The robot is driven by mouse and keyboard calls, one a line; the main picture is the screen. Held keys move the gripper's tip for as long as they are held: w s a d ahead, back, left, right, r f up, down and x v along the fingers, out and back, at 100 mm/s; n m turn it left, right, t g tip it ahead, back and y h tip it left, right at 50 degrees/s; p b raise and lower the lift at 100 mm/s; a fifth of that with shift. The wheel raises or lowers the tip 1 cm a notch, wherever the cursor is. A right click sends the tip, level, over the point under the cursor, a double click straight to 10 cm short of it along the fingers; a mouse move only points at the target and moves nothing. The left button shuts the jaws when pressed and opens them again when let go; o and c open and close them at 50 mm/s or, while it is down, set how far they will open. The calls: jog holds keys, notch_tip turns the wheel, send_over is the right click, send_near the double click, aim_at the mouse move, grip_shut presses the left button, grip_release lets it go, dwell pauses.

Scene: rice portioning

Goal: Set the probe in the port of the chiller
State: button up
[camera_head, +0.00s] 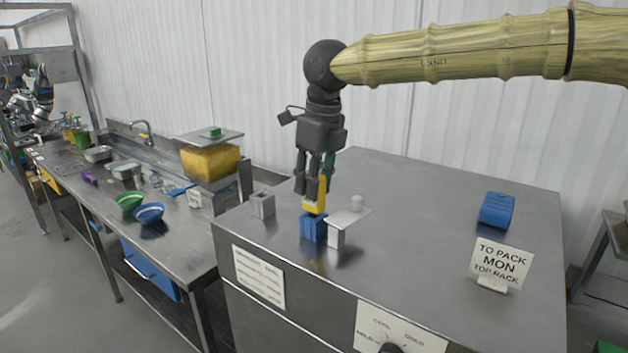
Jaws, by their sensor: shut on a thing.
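My gripper (313,193) points down over the chiller and is shut on a yellow piece, which looks like the probe (315,208). The probe is upright, directly above a small blue block (313,228) on the chiller top. That block may be the port; its opening is hidden. The probe's lower end meets or overlaps the block in this view, and I cannot tell whether it is inside. The chiller (420,240) is a large steel cabinet with a dial (390,348) low on its front.
A small grey block (263,205) stands left of the blue block. A white stand with a flat plate (345,222) is close on its right. A blue container (497,210) and a "TO PACK MON" sign (500,265) are further right. The chiller's middle top is clear.

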jog(key=shift+f+p, duration=0.65)
jog(key=shift+p, duration=0.55)
dwell(1.8)
jog(key=o, duration=1.6)
jog(key=shift+r+p, duration=3.8)
jog(key=shift+r, duration=0.25)
